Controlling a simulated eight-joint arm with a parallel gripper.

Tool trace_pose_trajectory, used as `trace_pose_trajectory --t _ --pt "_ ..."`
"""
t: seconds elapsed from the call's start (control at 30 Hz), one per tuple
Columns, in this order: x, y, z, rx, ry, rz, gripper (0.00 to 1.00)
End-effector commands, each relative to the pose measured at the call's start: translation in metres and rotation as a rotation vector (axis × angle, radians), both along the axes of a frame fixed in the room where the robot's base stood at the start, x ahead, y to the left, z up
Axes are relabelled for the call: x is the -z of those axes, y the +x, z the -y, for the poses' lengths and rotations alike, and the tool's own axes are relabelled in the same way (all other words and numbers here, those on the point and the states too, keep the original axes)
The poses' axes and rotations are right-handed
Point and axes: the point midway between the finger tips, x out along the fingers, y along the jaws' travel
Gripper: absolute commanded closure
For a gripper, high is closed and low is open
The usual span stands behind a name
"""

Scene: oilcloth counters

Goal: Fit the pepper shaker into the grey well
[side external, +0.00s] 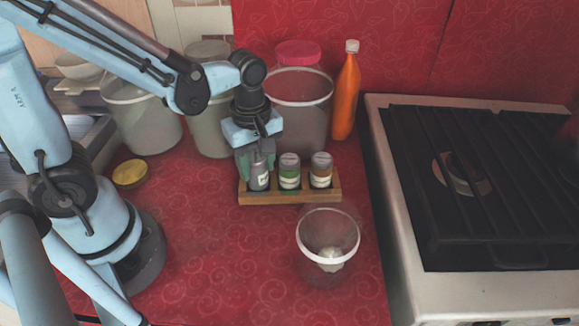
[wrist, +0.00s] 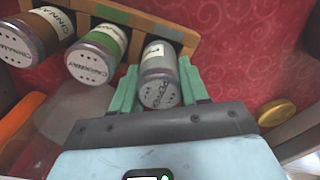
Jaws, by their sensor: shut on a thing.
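The pepper shaker (side external: 260,178) is a clear jar with grey contents and a grey lid. It stands upright at the left end of the wooden rack (side external: 300,198) in the side external view. My gripper (side external: 257,160) points down from above, its green fingers shut on the shaker's sides. In the wrist view the shaker (wrist: 158,72) sits between both fingers (wrist: 158,64), its lid facing the camera. The shaker's lower end is at the rack's end place. The grey well is hidden under it, so I cannot tell whether the shaker is fully seated.
A green-labelled jar (side external: 289,172) and a brown cinnamon jar (side external: 321,171) stand in the rack to the right. Large tubs (side external: 300,88) and an orange bottle (side external: 346,92) stand behind. The stove (side external: 470,185) is at right.

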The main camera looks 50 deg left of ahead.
Motion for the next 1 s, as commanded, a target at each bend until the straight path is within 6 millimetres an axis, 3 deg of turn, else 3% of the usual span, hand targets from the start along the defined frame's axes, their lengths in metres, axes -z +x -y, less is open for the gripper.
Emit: trace_pose_trajectory --t 0.53,0.57,0.6,1.0 --pt "0.0108 -0.0001 0.0002 0.000 0.000 0.000 1.00" --pt "0.0104 -0.0002 0.0002 0.000 0.000 0.000 0.51" --pt "0.0103 -0.0002 0.0002 0.000 0.000 0.000 0.45" --pt "0.0064 -0.0005 0.0002 0.000 0.000 0.000 0.45"
